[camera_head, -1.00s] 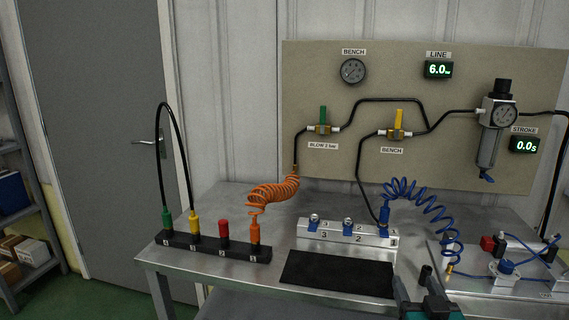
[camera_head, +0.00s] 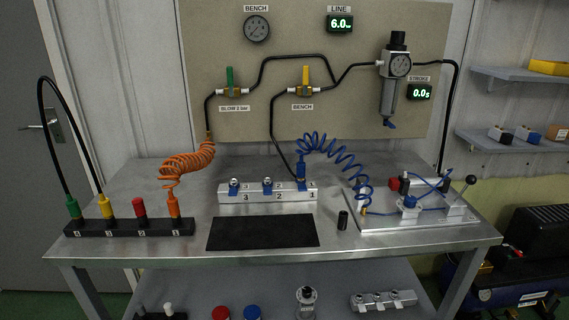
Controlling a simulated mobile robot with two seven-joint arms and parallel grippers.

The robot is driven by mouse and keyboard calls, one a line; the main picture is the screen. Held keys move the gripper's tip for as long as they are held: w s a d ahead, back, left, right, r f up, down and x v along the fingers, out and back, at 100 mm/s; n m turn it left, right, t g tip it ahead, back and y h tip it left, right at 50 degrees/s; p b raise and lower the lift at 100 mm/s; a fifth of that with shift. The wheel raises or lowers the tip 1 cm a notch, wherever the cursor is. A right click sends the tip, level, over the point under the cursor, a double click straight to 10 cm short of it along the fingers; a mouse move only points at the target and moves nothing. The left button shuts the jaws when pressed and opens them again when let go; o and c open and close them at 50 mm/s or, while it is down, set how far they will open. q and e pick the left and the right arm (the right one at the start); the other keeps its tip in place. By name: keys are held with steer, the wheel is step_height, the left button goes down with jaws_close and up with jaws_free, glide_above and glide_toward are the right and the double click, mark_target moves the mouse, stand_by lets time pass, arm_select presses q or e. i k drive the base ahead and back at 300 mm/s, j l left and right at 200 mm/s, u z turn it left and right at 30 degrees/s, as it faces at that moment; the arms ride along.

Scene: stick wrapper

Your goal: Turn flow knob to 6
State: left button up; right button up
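A metal plate (camera_head: 400,226) at the right of the bench carries a small pneumatic assembly. On it sits a round fitting with a blue top (camera_head: 409,202), joined to thin blue tubes; it may be the flow knob, but no scale or number on it is readable. A red part (camera_head: 393,184) and a lever with a black ball (camera_head: 471,180) stand on the same plate. The coiled blue hose (camera_head: 340,160) runs from the numbered manifold (camera_head: 266,195) to the plate's left end. Neither of my grippers is in view.
A small black cylinder (camera_head: 343,220) stands left of the plate. A black mat (camera_head: 263,232) lies in front of the manifold. The LINE display (camera_head: 340,23) reads 6.0 and the STROKE display (camera_head: 419,92) reads 0.0. A black socket strip (camera_head: 130,228) holds coloured plugs at left.

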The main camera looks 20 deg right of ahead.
mark_target(410, 201)
steer(key=z, duration=1.35)
